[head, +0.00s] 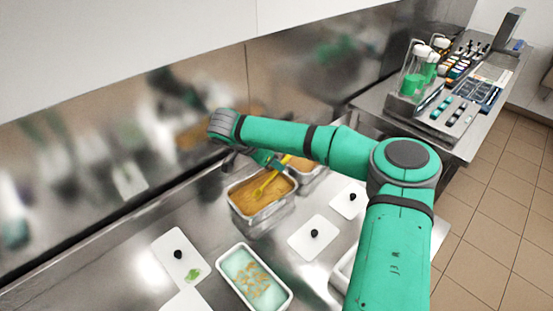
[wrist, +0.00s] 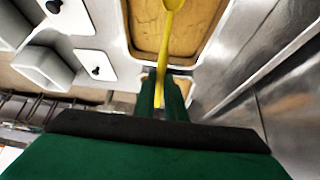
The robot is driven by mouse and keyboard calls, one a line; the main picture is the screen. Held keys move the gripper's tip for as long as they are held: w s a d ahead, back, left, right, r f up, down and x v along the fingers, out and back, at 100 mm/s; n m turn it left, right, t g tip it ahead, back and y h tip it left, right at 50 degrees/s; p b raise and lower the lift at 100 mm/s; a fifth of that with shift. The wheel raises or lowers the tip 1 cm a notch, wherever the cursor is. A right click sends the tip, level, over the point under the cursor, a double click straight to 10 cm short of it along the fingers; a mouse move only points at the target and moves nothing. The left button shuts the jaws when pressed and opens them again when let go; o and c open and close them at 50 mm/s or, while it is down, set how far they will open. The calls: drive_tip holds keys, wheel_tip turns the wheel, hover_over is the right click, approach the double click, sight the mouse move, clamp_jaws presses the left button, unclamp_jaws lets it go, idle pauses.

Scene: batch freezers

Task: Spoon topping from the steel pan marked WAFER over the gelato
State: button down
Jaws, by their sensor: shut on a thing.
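A steel pan (head: 250,217) filled with tan topping (head: 248,192) stands on the counter below my gripper (head: 271,160). My gripper is shut on a yellow spoon (head: 262,189), whose lower end is over or in the topping; the contact is unclear. In the wrist view the spoon (wrist: 165,40) runs from between my fingers (wrist: 167,98) to the same tan surface (wrist: 148,28). No WAFER mark is legible. A white tub (head: 282,305) of pale mint gelato (head: 235,262) stands nearer the front, with tan bits scattered on its middle and right.
A second pan of tan topping (head: 303,166) sits behind, partly hidden by my arm. White lids with black knobs (head: 314,247) lie on the steel counter. A green bit (head: 193,274) lies on the left lid. Bottles and tools fill the right-hand bench (head: 465,135).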

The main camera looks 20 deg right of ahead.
sight(273, 173)
drive_tip(key=shift+a+f, duration=0.1)
drive_tip(key=shift+f, duration=0.2)
drive_tip(key=shift+s+a, duration=0.2)
drive_tip(key=shift+a, duration=0.55)
drive_tip(key=shift+s+a, duration=0.15)
drive_tip(key=shift+a, duration=0.55)
drive_tip(key=shift+s+a, duration=0.2)
drive_tip(key=shift+a, duration=0.55)
drive_tip(key=shift+s+d+f+y, duration=0.1)
drive_tip(key=shift+d+f+y, duration=0.1)
drive_tip(key=shift+d+y, duration=0.35)
drive_tip(key=shift+r, duration=0.1)
drive_tip(key=shift+w+r, duration=0.2)
drive_tip(key=shift+r, duration=0.55)
drive_tip(key=shift+d+r, duration=0.25)
drive_tip(key=shift+r, duration=0.5)
drive_tip(key=shift+d+r, duration=0.25)
drive_tip(key=shift+r, duration=0.45)
drive_tip(key=shift+w+d+r, duration=0.1)
drive_tip(key=shift+d+r, duration=0.05)
drive_tip(key=shift+w+d+r+g+y, duration=0.1)
drive_tip(key=shift+w+d+g+y, duration=0.15)
drive_tip(key=shift+d+y, duration=0.35)
drive_tip(key=shift+w+d+r+g+y, duration=0.1)
drive_tip(key=shift+d+g+y, duration=0.1)
drive_tip(key=shift+d+y, duration=0.4)
drive_tip(key=shift+w+d+r+g+y, duration=0.1)
drive_tip(key=shift+w+d+g+y, duration=0.15)
drive_tip(key=shift+d+y, duration=0.35)
drive_tip(key=shift+a, duration=0.1)
